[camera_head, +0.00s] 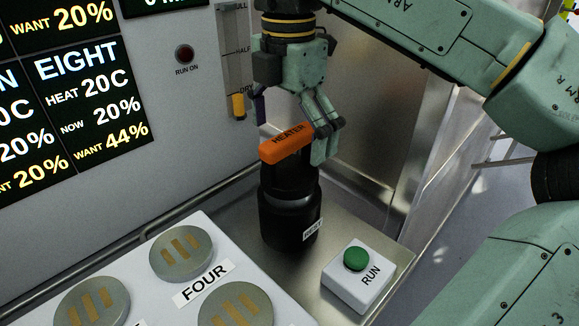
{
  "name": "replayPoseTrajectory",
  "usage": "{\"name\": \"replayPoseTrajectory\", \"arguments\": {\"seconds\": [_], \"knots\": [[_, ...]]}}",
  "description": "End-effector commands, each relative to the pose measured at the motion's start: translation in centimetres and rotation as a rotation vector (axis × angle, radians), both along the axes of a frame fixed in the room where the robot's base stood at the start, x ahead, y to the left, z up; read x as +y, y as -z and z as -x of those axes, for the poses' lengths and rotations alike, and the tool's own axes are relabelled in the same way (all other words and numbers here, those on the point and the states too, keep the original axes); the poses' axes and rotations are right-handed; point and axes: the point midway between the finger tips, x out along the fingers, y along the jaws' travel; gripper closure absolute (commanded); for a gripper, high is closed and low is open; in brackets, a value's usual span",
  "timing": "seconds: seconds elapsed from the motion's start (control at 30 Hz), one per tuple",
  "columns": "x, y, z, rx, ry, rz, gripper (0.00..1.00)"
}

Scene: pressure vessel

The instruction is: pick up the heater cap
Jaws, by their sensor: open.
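The heater cap (287,143) is an orange bar marked HEATER. It sits on top of a black cylinder (287,213), which stands on the metal shelf. My gripper (295,135) points down right over the cap, with one green finger at its right side and a dark purple finger behind its left part. The jaws are open. I cannot tell whether the fingers touch the cap. The top of the black cylinder is partly hidden by the cap and the right finger.
A white box with a green RUN button (356,259) stands right of the cylinder. A white panel with round grey discs and a FOUR label (200,284) lies at front left. The wall with number displays (90,90) and a level gauge (236,60) stands behind left.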

Motion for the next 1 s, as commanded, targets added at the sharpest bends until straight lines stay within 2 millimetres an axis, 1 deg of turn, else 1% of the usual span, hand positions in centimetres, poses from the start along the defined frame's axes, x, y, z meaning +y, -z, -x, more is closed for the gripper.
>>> {"name": "replayPoseTrajectory", "arguments": {"seconds": [0.17, 0.4, 0.5, 0.73, 1.0], "knots": [[0.0, 1.2, 0.0, 0.003, -0.001, -0.001, 0.0], [-0.1, 4.7, -0.1, 0.001, 0.0, -0.001, 0.0], [-0.1, 5.5, 0.0, 0.001, 0.0, -0.001, 0.0], [-0.1, 5.7, -0.1, -0.001, 0.001, -0.001, 0.0], [-0.1, 5.7, -0.1, 0.0, 0.001, 0.0, 0.18]]}}
